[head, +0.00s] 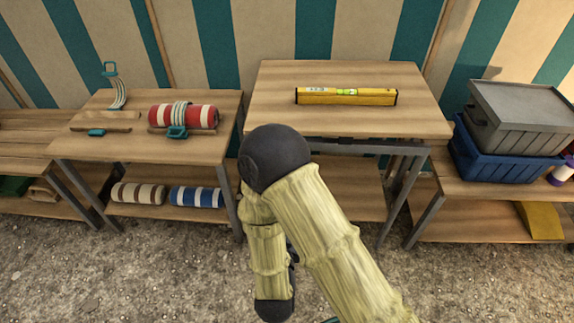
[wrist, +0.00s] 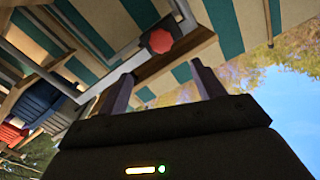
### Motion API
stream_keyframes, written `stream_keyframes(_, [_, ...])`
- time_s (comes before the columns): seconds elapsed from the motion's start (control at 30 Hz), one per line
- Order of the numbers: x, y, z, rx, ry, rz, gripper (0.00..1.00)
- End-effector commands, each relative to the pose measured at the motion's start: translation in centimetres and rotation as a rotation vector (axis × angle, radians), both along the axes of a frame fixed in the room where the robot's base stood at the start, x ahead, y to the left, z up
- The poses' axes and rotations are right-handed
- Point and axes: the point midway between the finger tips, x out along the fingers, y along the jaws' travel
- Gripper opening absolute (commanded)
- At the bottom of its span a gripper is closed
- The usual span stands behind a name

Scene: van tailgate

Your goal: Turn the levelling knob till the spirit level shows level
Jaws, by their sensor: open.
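A yellow spirit level (head: 325,97) lies along the middle table top (head: 285,82) in the head view. Its green vial shows near the middle, but the bubble is too small to read. A red lobed knob (wrist: 160,41) shows in the wrist view, below the wooden table top and next to a grey metal bar. My gripper (wrist: 164,84) is open and empty, its two fingers apart and pointing towards the knob. The knob appears just beyond the fingertips, between their lines and nearer the left finger. In the head view my arm hides the gripper, and I cannot see the knob.
A left table (head: 75,148) holds a rolled red striped blanket (head: 203,117) and straps. Rolled blankets lie on its lower shelf. Grey (head: 525,112) and blue (head: 500,168) crates stand on the right bench. The table's metal legs (head: 408,185) flank my arm. Gravel is open in front.

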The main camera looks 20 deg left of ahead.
Motion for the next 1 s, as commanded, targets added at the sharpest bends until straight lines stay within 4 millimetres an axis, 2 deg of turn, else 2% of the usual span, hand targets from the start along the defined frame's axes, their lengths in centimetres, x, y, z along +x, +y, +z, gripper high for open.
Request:
stream_keyframes(0.13, [0.8, 0.1, -0.6, 0.004, 0.005, -0.006, 0.68])
stream_keyframes(0.47, [2.4, 0.3, -0.1, 0.004, -0.013, -0.001, 0.68])
stream_keyframes(1.0, [11.8, 2.6, 0.2, 0.004, -0.013, -0.003, 0.68])
